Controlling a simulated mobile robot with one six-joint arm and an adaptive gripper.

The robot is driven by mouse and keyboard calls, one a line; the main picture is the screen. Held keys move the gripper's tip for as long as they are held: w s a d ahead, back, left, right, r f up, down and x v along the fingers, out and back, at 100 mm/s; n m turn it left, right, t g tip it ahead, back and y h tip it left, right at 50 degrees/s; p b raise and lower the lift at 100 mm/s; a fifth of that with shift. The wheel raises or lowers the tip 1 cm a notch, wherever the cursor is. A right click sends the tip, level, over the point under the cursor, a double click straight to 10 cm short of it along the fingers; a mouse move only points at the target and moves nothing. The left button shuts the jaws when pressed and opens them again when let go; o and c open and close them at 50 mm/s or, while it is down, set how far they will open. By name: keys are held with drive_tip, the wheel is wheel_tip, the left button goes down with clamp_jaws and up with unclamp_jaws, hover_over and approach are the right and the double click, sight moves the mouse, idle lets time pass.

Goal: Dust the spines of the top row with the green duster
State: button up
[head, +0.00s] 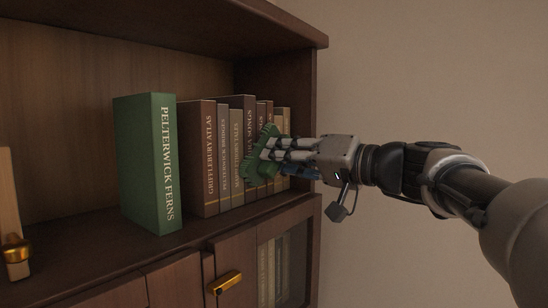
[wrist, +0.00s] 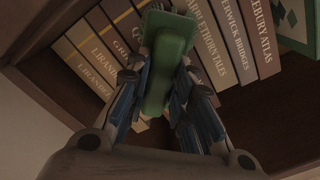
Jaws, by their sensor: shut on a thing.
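The top row of books (head: 208,160) stands on the shelf, with brown, grey and tan spines facing out. A thicker green book, Pelterwick Ferns (head: 160,165), stands at its left end and juts forward; its edge shows at the upper right of the wrist view (wrist: 297,20). My gripper (head: 270,150) is shut on the green duster (head: 252,165) in front of the right half of the row. In the wrist view the duster (wrist: 168,45) lies between my fingers (wrist: 160,85), before the spines. I cannot tell whether it touches them. It hides some of the spines.
The bookcase side panel (head: 290,80) rises just right of the row, with bare wall beyond. The shelf board (head: 95,255) is clear in front of the green book. A brass-coloured object (head: 15,250) stands at far left. A door with a brass handle (head: 226,282) is below.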

drive_tip(key=shift+w+d, duration=0.5)
drive_tip(key=shift+w, duration=0.15)
drive_tip(key=shift+b, duration=0.4)
drive_tip(key=shift+s+a+b, duration=0.8)
drive_tip(key=shift+s, duration=0.2)
drive_tip(key=shift+s+a+b, duration=0.75)
drive_tip(key=shift+s+b, duration=0.1)
drive_tip(key=shift+s, duration=0.2)
drive_tip(key=shift+s+a+b, duration=0.8)
drive_tip(key=shift+s, duration=0.2)
drive_tip(key=shift+s+d+b, duration=0.25)
drive_tip(key=shift+d+b, duration=0.05)
drive_tip(key=shift+d, duration=0.25)
drive_tip(key=shift+b+v, duration=0.7)
drive_tip(key=shift+v, duration=1.7)
